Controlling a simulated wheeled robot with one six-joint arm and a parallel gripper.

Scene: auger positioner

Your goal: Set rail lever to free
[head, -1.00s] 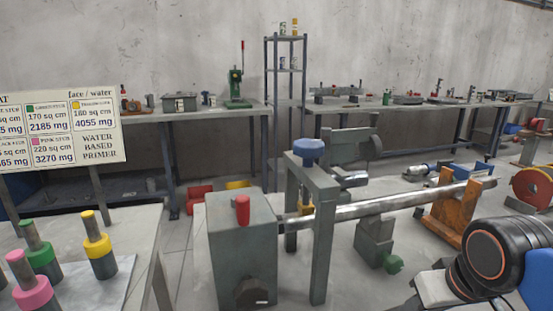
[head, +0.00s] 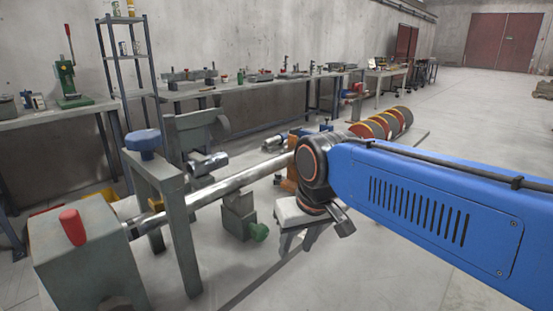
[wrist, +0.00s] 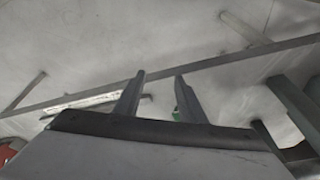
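The machine has a grey box (head: 85,250) at lower left with a red handle (head: 73,227) standing up on it. A blue knob (head: 143,142) tops a grey frame around a long metal bar (head: 235,183). A grey block (head: 238,213) with a green knob (head: 259,232) sits low under the bar. No label shows which part is the rail lever. My gripper (wrist: 159,78) is open and empty in the wrist view, its fingers apart above pale floor. A small green patch shows beside the right finger.
My blue arm crosses the right half of the head view and hides part of the bar's far end. Benches with tools (head: 190,97) line the back wall. Striped discs (head: 385,122) stand beyond the machine. Open floor lies at front and far right.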

